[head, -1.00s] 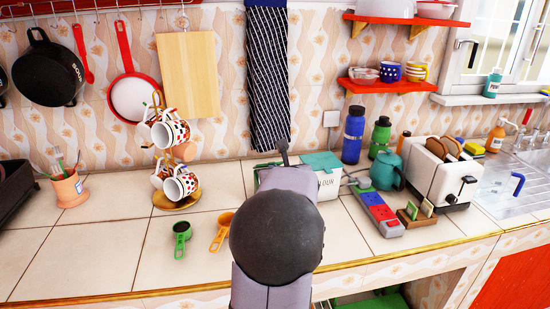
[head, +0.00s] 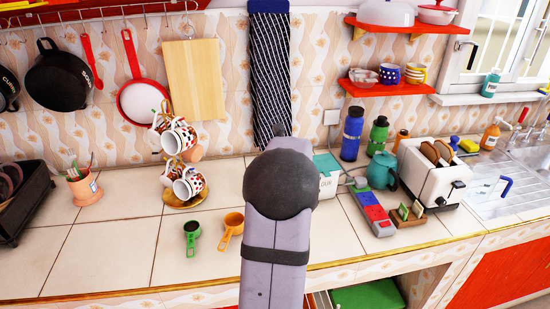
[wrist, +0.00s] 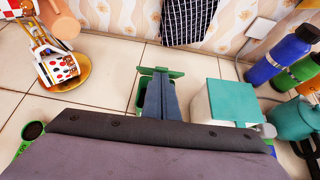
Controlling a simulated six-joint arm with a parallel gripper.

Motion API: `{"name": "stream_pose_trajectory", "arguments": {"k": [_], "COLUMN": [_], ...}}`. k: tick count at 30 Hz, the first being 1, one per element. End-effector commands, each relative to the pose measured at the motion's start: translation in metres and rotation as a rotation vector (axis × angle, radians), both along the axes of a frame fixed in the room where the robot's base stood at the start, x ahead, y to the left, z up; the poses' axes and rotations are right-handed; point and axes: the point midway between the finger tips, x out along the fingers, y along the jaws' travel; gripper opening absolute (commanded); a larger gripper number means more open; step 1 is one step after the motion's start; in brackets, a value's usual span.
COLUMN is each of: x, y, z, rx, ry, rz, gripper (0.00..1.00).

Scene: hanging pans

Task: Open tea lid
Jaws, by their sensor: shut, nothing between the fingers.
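My gripper (wrist: 159,78) is shut and empty in the wrist view. Its fingers are over or beside a small green container (wrist: 145,100) with a green top bar (wrist: 168,72); the fingers cover much of it, and I cannot tell whether they touch it. I can read no tea label on it. A white canister with a teal lid (wrist: 232,100) stands to the right of the fingers; its lid looks closed. In the head view my arm hides the green container and the fingers, and the white canister (head: 327,182) shows partly, with lettering ending in "UR".
A mug tree (head: 183,165) stands at the left, with green (head: 192,235) and orange (head: 231,228) measuring cups nearer the front. Bottles (head: 352,133), a teal teapot (head: 381,171), a power strip (head: 371,208) and a toaster (head: 435,167) crowd the right. The left front counter is clear.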

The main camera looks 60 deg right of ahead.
Motion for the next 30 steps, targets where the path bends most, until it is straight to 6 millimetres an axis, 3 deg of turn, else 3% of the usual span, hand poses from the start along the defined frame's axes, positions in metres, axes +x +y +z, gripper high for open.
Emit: {"name": "stream_pose_trajectory", "arguments": {"k": [12, 30], "x": [0.016, 0.019], "y": [-0.014, -0.017], "z": [0.017, 0.018], "rx": [0.0, 0.0], "ry": [0.0, 0.0], "rz": [0.001, 0.0], "gripper": [0.0, 0.0]}}
